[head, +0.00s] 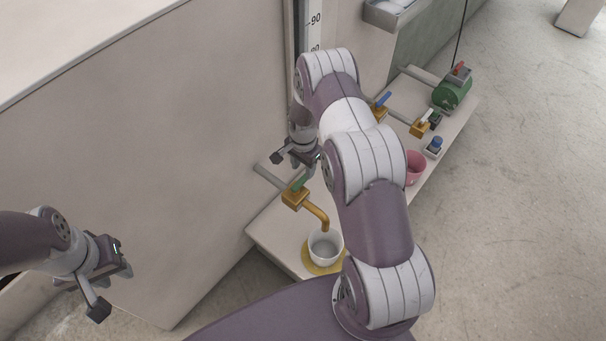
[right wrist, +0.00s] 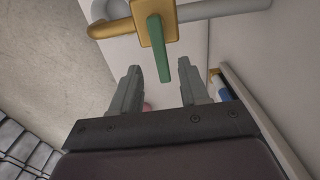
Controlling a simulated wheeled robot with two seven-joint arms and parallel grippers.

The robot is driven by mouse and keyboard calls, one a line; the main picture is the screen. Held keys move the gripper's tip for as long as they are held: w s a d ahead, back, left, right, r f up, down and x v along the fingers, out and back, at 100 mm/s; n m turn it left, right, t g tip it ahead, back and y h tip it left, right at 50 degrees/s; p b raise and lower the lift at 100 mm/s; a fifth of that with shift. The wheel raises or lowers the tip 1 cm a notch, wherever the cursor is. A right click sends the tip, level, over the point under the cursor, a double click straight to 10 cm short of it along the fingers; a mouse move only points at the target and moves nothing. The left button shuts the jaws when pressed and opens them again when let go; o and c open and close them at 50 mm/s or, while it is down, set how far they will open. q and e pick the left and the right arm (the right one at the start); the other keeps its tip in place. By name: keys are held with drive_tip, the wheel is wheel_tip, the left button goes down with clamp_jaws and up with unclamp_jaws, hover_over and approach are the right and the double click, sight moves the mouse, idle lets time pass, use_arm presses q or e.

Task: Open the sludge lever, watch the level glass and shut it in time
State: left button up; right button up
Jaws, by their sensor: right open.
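A brass tap (head: 295,198) with a green lever (head: 300,183) sticks out from the pale wall, its spout over a white cup (head: 324,246). My right gripper (head: 296,162) is open just above this lever. In the right wrist view the green lever (right wrist: 161,62) points toward the gap between the open fingers (right wrist: 160,88), which do not close on it. A scale marked 90 (head: 313,22) stands on the wall, its lower part hidden by my right arm. I cannot read a level. My left gripper (head: 112,288) is open and empty at the lower left.
Along the shelf (head: 270,235) are a tap with a blue lever (head: 382,100), another brass tap (head: 420,127), a pink cup (head: 415,167), a small blue-topped item (head: 435,146) and a green drum with a red lever (head: 452,92).

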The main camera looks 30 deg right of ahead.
sight(303, 179)
wheel_tip(303, 179, down, 5)
drive_tip(key=shift+r, duration=0.1)
drive_tip(key=shift+c, duration=0.3)
clamp_jaws()
drive_tip(key=m, duration=0.2)
drive_tip(key=s+m, duration=0.1)
drive_tip(key=m, duration=0.1)
drive_tip(key=shift+s+d, duration=0.15)
drive_tip(key=shift+s+m, duration=0.35)
drive_tip(key=shift+m, duration=0.8)
drive_tip(key=shift+s+m, duration=0.3)
drive_tip(key=shift+m, duration=0.85)
